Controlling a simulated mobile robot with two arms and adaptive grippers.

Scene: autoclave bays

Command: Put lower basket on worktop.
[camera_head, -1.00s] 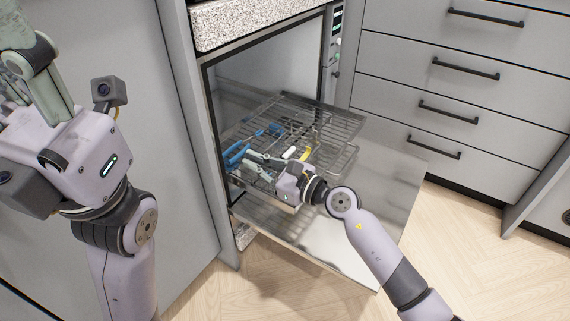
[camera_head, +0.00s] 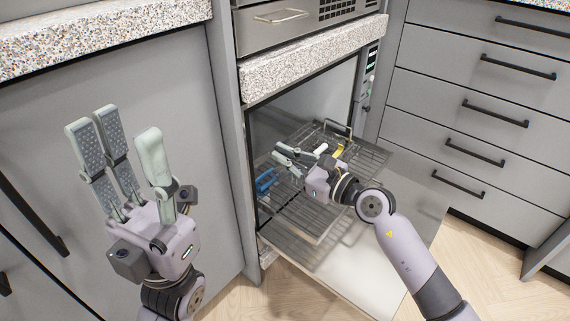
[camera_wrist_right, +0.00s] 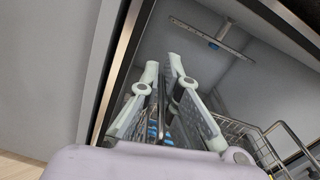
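The lower basket (camera_head: 292,222) is a wire rack inside the open machine, partly slid out over the lowered door. A wire rack above it (camera_head: 370,157) and my right arm hide part of it. My right gripper (camera_head: 277,151) reaches over the racks from the right, beside blue-handled tools (camera_head: 266,181). Its fingers (camera_wrist_right: 163,66) look slightly apart in the right wrist view, with thin wire behind or between them; I cannot tell whether they touch it. My left gripper (camera_head: 130,145) is open, empty and raised, fingers up, in front of the cabinet. The speckled worktop (camera_head: 90,28) is at upper left.
The machine door (camera_head: 350,272) lies lowered over the wood floor. A speckled slab (camera_head: 312,62) runs above the machine opening, under a steel drawer unit (camera_head: 285,22). Grey drawers (camera_head: 480,100) stand at right. The visible left worktop is clear.

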